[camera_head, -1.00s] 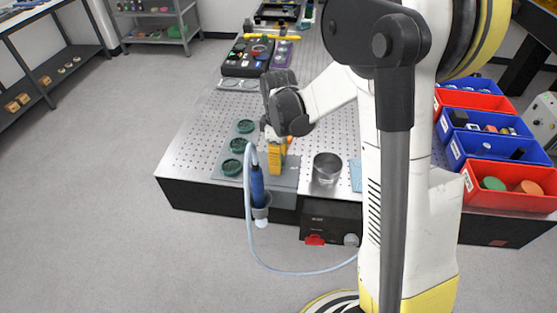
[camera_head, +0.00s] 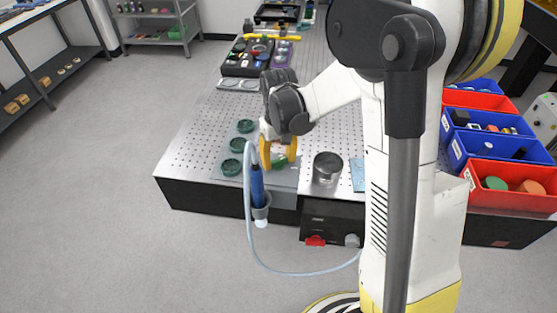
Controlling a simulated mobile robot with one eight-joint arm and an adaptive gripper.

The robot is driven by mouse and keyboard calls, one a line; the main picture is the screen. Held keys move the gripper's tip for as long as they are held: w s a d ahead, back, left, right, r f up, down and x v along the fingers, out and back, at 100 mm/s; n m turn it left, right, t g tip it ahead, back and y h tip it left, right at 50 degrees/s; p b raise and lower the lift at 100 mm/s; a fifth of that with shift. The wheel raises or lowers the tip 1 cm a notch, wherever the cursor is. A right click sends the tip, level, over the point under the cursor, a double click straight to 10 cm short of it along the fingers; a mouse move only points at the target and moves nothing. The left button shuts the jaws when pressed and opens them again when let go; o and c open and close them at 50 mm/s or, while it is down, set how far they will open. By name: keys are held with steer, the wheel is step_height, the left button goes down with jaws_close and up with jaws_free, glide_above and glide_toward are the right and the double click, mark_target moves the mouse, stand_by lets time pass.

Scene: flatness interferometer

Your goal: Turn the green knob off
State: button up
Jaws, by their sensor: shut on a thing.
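A black control box (camera_head: 240,66) with small coloured parts stands far back on the perforated table (camera_head: 205,125). My gripper (camera_head: 279,160) hangs over the table's near part, well in front of both boxes. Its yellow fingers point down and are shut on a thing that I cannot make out. My arm covers much of the right side.
Several dark green round dishes (camera_head: 238,145) sit left of my gripper. A metal cup (camera_head: 327,168) stands to its right. A blue handpiece (camera_head: 257,187) with a hose hangs at the front edge. Red and blue bins (camera_head: 512,182) line the right side.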

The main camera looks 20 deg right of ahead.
mark_target(279, 160)
steer(key=m, duration=0.6)
steer(key=shift+m, duration=0.3)
stand_by(0.4)
steer(key=o, duration=1.2)
step_height(279, 160, up, 12)
